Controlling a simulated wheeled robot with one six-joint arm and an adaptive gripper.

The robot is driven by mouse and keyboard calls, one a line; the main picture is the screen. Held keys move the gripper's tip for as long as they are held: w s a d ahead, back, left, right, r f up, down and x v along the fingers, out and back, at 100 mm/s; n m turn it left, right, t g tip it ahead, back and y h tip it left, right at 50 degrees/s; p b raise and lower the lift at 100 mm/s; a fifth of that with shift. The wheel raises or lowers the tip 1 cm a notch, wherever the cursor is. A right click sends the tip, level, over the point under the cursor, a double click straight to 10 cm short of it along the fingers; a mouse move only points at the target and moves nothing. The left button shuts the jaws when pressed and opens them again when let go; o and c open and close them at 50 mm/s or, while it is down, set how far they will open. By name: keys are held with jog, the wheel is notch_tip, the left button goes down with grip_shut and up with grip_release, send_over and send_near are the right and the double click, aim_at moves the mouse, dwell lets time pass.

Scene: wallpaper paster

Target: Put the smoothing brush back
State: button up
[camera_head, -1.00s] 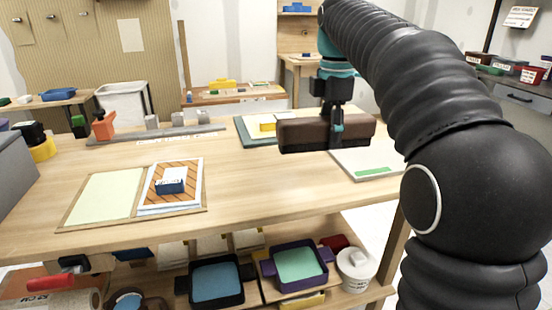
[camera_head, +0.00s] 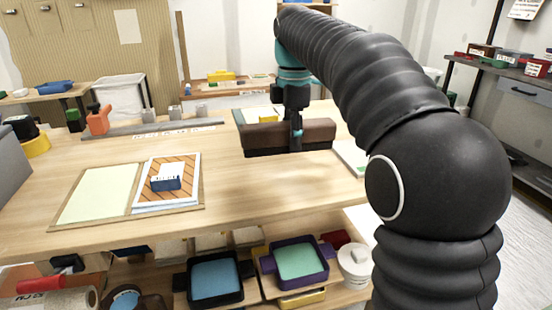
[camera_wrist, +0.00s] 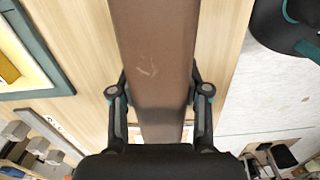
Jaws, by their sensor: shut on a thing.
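The smoothing brush (camera_head: 318,131) is a long brown block with a darker lower edge, lying crosswise over the far right part of the workbench (camera_head: 250,185). My gripper (camera_head: 296,133) is shut around its middle from above, and its fingers hide part of it. In the wrist view the brush (camera_wrist: 155,50) runs between the two fingers of my gripper (camera_wrist: 160,95), bare wood on both sides. The brush is at or just above the bench top; I cannot tell whether it touches.
A green-edged board with a yellow block (camera_head: 268,119) lies just behind the brush. A pale board (camera_head: 351,157) lies to its right. A patterned sheet (camera_head: 185,165) with a blue-and-white block lies front left. Trays (camera_head: 299,288) stand on the shelf below.

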aim_at(276, 171)
jog(key=a+f, duration=0.2)
jog(key=a, duration=0.1)
jog(key=shift+w+a+f, duration=0.15)
jog(key=shift+w+a, duration=0.15)
jog(key=shift+w, duration=0.1)
jog(key=shift+f, duration=1.75)
jog(key=o, duration=1.2)
jog(key=shift+f, duration=0.1)
jog(key=shift+c, duration=0.2)
jog(key=shift+f+b, duration=0.2)
jog(key=shift+b, duration=0.1)
notch_tip(276, 171, up, 14)
jog(key=p, duration=0.1)
jog(key=shift+w+a, duration=0.2)
jog(key=shift+w, duration=0.2)
